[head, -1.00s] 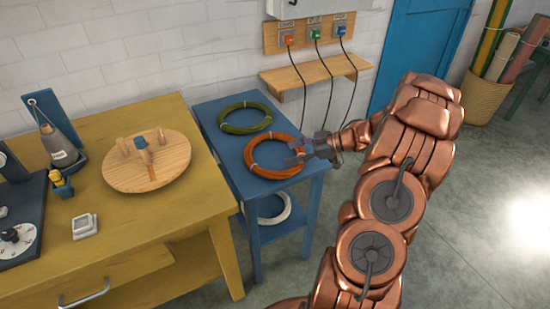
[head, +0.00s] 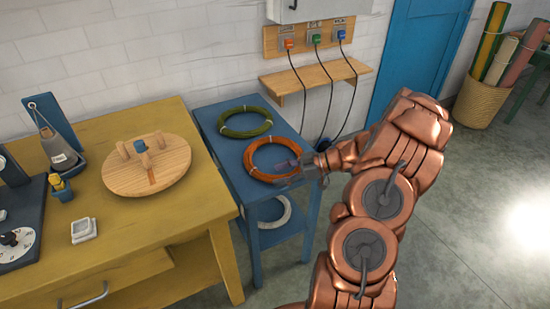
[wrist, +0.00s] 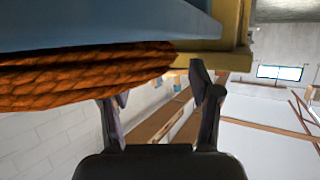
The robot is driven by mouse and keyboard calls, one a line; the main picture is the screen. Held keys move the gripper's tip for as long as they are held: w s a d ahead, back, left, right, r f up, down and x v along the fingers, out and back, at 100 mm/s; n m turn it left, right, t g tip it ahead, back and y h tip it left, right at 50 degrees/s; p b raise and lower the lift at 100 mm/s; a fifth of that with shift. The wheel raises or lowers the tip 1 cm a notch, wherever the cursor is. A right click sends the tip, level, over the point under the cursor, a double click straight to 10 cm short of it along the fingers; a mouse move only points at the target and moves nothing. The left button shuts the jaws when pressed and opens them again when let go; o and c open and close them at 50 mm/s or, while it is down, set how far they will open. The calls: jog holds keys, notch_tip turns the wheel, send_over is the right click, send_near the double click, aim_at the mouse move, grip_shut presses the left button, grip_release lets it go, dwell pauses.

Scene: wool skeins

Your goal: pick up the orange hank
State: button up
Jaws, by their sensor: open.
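The orange hank (head: 249,155) lies flat as a ring on the top of the blue side table, in front of the green hank (head: 223,124). My gripper (head: 296,171) is open at the hank's front right side. In the wrist view, the orange hank (wrist: 70,75) fills the left side as a thick rope, and its right end reaches across the gap above my open fingers (wrist: 160,97). The jaws hold nothing. I cannot tell whether the strand lies between the fingertips or just beyond them.
The blue table (head: 212,108) stands beside the yellow workbench (head: 190,222), which carries a round wooden disc with pegs (head: 120,180). A white hank (head: 283,217) is on the lower shelf. A wooden wall shelf (head: 345,74) with hanging cables is behind.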

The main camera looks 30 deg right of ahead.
jog(key=shift+x, duration=0.8)
jog(key=shift+c, duration=0.3)
grip_shut()
